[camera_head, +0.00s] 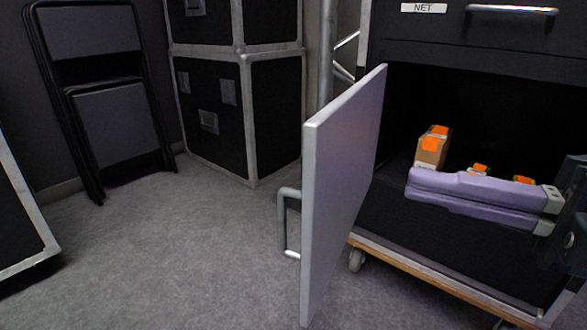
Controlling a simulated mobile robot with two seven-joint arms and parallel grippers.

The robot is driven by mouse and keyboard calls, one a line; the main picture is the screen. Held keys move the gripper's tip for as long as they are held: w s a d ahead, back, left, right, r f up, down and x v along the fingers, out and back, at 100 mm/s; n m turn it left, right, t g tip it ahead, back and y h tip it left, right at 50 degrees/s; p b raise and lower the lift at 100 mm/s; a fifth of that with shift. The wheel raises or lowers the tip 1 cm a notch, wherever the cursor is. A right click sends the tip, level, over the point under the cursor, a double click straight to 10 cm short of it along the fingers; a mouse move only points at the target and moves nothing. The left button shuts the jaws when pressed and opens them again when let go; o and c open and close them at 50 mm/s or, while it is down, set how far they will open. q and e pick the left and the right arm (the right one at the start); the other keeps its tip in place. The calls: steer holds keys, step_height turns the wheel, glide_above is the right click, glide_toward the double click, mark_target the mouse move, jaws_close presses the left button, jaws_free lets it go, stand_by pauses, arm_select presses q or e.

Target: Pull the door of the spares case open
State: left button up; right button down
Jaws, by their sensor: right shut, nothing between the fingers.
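The spares case's door (340,190) is a light grey panel standing swung out from the case front, well open. Its metal bar handle (284,222) is on the outer, left-hand face. The black spares case (440,75) shows a dark open compartment behind the door. My right gripper (412,190), with lilac fingers, comes in from the right in front of the opening. It is shut and empty, its tips pointing at the door's inner side, apart from it. My left gripper is not in view.
Small boxes with orange labels (432,148) sit in the compartment, partly hidden by my fingers. A drawer labelled NET (424,9) is above. Stacked black flight cases (275,115) and a folded chair (115,120) stand behind. Grey floor (190,255) left of the door is clear.

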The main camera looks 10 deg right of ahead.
mark_target(317, 158)
steer(key=b+x, duration=0.2)
steer(key=x, duration=0.6)
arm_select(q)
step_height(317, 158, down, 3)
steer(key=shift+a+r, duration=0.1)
arm_select(e)
steer(key=shift+w+r, duration=0.1)
steer(key=shift+w+a+r+m+t+h+p, duration=0.1)
steer(key=shift+w+a+m+t+h+p, duration=0.2)
steer(key=shift+a+p, duration=0.3)
steer(key=shift+w+a+r+m+t+h+p, duration=0.1)
steer(key=shift+w+a+t+p, duration=0.1)
steer(key=shift+w+a+p, duration=0.3)
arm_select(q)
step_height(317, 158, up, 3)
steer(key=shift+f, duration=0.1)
arm_select(e)
steer(key=x, duration=0.4)
steer(key=shift+a+f, duration=0.3)
steer(key=shift+a, duration=0.05)
arm_select(q)
steer(key=shift+p, duration=0.3)
arm_select(e)
steer(key=shift+d, duration=0.1)
